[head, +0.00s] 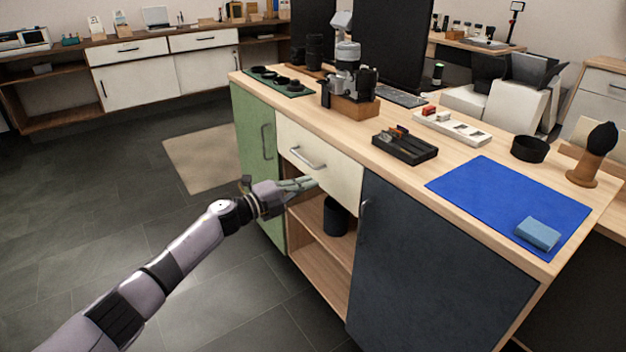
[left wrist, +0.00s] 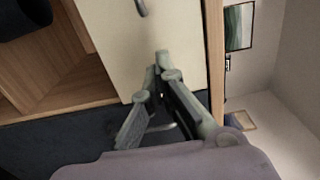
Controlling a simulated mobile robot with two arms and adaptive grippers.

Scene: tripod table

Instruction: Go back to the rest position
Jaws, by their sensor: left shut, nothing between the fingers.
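My left gripper (head: 308,183) reaches in from the left in the head view. It is shut and empty, just in front of the cabinet, below the handle of the cream drawer (head: 336,178). In the left wrist view my left gripper (left wrist: 163,65) has its fingertips together, over the cream drawer front (left wrist: 150,35). I cannot tell whether it touches the front. The drawer looks shut. My right gripper is not in view.
The wooden worktop (head: 300,112) carries a blue mat (head: 490,195) with a blue block (head: 537,233), a black tray (head: 404,148) and camera gear. Below the drawer is an open shelf with a black cylinder (head: 335,217). A dark cabinet door (head: 430,265) stands right. Floor at left is clear.

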